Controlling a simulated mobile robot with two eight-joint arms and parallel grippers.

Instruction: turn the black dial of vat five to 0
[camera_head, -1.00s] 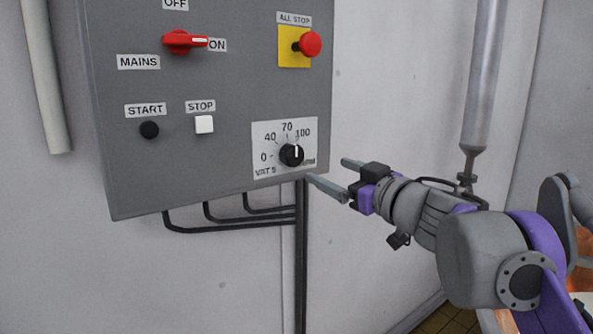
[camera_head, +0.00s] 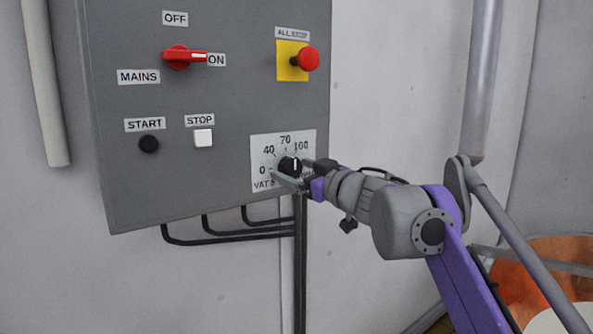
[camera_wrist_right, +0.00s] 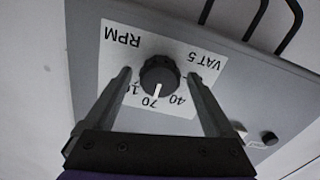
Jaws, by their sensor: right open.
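The black dial (camera_head: 290,166) of vat five sits on a white scale plate (camera_head: 262,150) at the lower right of the grey panel. The plate reads 0, 40, 70 and 100. In the right wrist view the dial (camera_wrist_right: 159,75) lies between the two spread fingertips (camera_wrist_right: 159,73), with a visible gap on each side. My left gripper is not in view.
The panel (camera_head: 225,95) also carries a red mains switch (camera_head: 180,57) at ON, a red all-stop button (camera_head: 307,59), a black start button (camera_head: 148,144) and a white stop button (camera_head: 203,138). Black cables (camera_head: 225,238) run below. A copper-coloured surface (camera_head: 545,270) shows at right.

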